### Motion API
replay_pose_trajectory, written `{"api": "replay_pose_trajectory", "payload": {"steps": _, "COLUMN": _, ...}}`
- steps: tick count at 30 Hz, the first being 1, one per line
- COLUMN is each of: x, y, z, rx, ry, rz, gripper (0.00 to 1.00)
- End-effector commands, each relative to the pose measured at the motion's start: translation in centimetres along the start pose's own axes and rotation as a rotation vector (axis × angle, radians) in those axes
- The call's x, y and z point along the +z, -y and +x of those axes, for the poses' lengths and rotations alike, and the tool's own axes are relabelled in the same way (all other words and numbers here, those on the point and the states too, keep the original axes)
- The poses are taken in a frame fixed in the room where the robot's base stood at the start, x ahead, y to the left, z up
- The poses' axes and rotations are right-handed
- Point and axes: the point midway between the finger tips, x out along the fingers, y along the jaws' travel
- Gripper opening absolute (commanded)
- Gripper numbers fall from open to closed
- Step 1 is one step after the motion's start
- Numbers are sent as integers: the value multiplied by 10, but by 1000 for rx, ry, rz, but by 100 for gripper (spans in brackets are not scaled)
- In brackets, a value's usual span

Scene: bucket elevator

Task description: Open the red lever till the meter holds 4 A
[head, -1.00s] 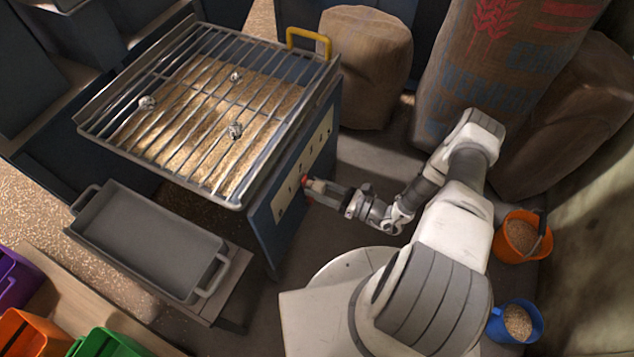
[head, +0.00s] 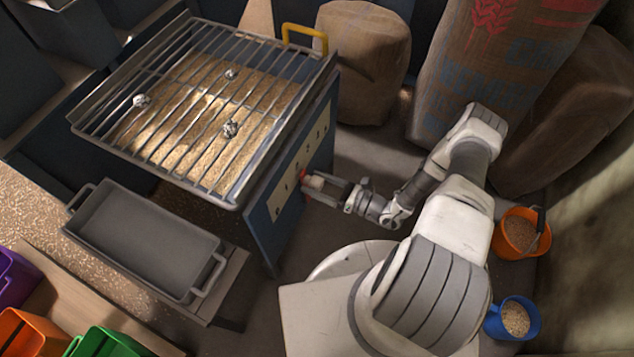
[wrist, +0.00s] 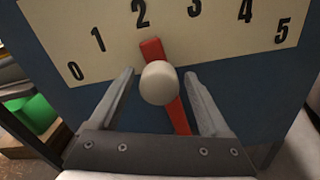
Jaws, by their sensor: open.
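The red lever (wrist: 180,118) with a round pale knob (wrist: 160,83) is on the blue front panel of the hopper. In the wrist view its upper tip points just right of the 2 on the cream scale plate (wrist: 190,20), which runs from 0 to 5. In the head view the knob (head: 315,181) shows at the panel's side. My gripper (wrist: 161,80) is open, with one finger on each side of the knob and a gap on both sides. It also shows in the head view (head: 325,187). No separate meter can be made out.
A slatted grate (head: 170,60) with several crumpled silvery lumps tops the grain-filled hopper. A grey tray (head: 140,240) stands at the left on a bench. Sacks (head: 360,65) stand behind; an orange bucket (head: 520,235) and blue jug (head: 513,320) are at the right.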

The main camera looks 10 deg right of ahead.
Motion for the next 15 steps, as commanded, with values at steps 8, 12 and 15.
{"api": "replay_pose_trajectory", "payload": {"steps": 8, "x": 2, "y": 0, "z": -26, "rx": -3, "ry": 1, "rz": 1, "gripper": 81}}
{"api": "replay_pose_trajectory", "payload": {"steps": 12, "x": 3, "y": 0, "z": -59, "rx": -5, "ry": 1, "rz": 0, "gripper": 81}}
{"api": "replay_pose_trajectory", "payload": {"steps": 15, "x": 2, "y": 0, "z": -84, "rx": -4, "ry": 0, "rz": 0, "gripper": 81}}
